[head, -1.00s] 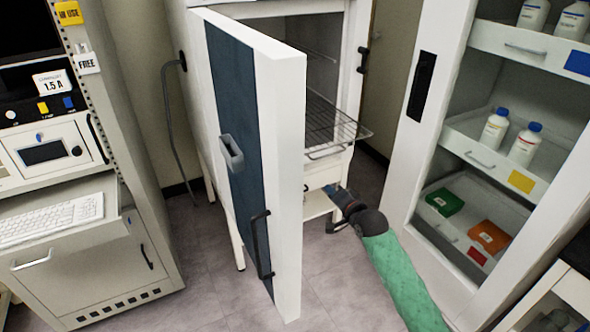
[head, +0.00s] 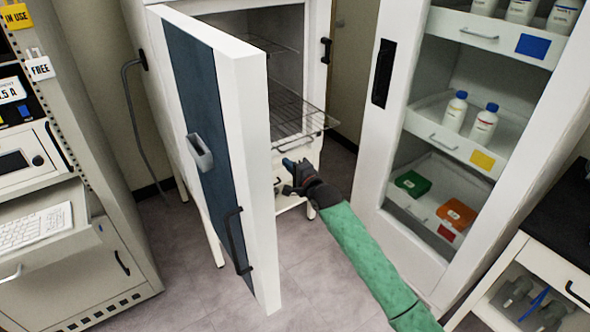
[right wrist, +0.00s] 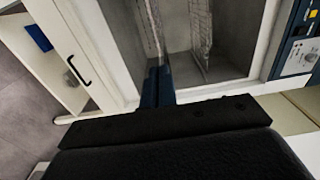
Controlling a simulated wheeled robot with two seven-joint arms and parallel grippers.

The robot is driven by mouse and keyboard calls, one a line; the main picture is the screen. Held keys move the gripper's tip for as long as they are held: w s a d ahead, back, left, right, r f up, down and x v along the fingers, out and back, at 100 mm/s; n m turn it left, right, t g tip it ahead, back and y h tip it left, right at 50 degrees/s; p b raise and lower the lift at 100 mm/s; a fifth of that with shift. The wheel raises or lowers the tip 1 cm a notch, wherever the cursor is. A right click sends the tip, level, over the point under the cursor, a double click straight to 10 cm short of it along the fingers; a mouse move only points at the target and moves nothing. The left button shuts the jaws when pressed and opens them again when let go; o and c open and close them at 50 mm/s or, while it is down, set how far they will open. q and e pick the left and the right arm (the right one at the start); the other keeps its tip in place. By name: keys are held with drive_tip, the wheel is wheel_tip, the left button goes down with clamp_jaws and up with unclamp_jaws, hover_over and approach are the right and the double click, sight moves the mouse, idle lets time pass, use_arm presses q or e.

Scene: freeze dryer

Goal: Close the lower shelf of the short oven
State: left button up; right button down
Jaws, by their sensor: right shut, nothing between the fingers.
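The short oven (head: 228,7) stands at the back with its thick door (head: 262,190) swung wide open. Inside are two wire shelves. The lower shelf (head: 300,114) sticks out past the oven's front opening; the upper shelf (head: 262,43) sits inside. My right gripper (head: 288,164) is shut and empty, just below and in front of the lower shelf's front edge; contact cannot be told. In the right wrist view its dark fingers (right wrist: 156,84) point at the oven opening, near the end of the lower shelf (right wrist: 152,30). My left gripper is not in view.
The open door stands left of my right arm. A white cabinet (head: 365,165) with bottles and boxes in drawers is on the right. A bench with a keyboard (head: 38,225) is at the left. Floor (head: 310,265) is clear between door and arm.

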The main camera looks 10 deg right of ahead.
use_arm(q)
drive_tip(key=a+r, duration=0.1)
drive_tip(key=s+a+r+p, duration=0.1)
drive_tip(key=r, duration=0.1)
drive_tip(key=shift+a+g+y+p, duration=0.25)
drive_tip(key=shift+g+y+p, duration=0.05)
use_arm(e)
drive_tip(key=x, duration=0.7)
drive_tip(key=shift+w, duration=0.15)
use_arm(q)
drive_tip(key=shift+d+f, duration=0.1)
use_arm(e)
drive_tip(key=shift+w+a+f, duration=0.1)
